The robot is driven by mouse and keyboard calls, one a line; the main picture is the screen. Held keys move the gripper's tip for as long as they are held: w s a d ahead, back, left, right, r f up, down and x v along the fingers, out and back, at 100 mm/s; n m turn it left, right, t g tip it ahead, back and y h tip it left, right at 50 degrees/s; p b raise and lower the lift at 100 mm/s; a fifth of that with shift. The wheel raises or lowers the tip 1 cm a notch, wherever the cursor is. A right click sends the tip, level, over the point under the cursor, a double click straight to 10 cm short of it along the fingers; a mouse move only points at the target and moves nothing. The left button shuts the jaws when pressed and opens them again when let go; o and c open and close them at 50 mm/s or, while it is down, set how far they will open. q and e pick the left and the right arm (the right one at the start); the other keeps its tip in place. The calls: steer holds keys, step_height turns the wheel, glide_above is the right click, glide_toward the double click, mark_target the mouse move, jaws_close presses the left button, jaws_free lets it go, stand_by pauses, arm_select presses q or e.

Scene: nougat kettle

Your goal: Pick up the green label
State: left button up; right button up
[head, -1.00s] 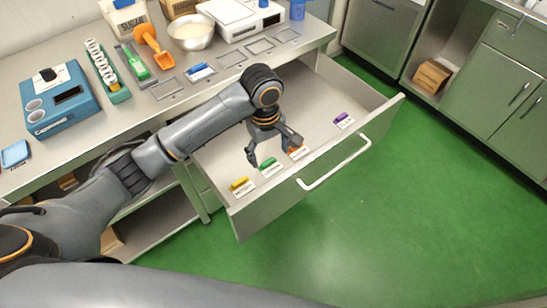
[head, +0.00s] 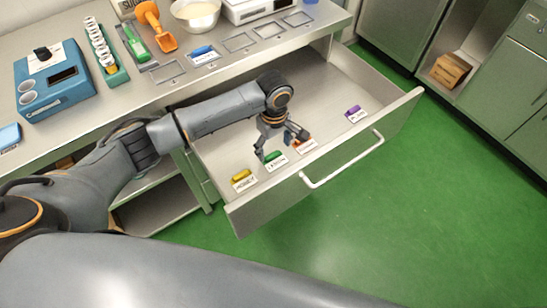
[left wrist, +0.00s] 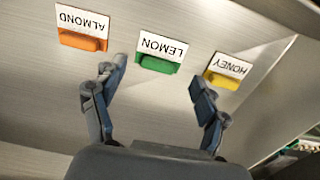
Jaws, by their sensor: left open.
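The green label (head: 273,157) lies in the open drawer, a green block with a white card reading LEMON; it also shows in the left wrist view (left wrist: 157,64). My left gripper (head: 280,148) is open over the drawer, close to the green label. In the left wrist view its two fingers (left wrist: 160,85) stand apart, with the green label between them and a little beyond the tips. Nothing is between the fingers' pads. My right gripper is not in view.
The orange ALMOND label (left wrist: 83,40) and yellow HONEY label (left wrist: 222,79) lie on either side of the green one. A purple label (head: 353,110) lies farther right. The drawer front (head: 330,165) with its handle bounds the space. A blue label (head: 202,51) lies on the counter.

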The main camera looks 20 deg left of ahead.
mark_target(273, 156)
arm_select(q)
step_height(273, 156, down, 4)
steer(key=shift+w+a+f, duration=0.1)
steer(key=shift+a, duration=0.05)
steer(key=c, duration=0.9)
steer(key=shift+r, duration=0.2)
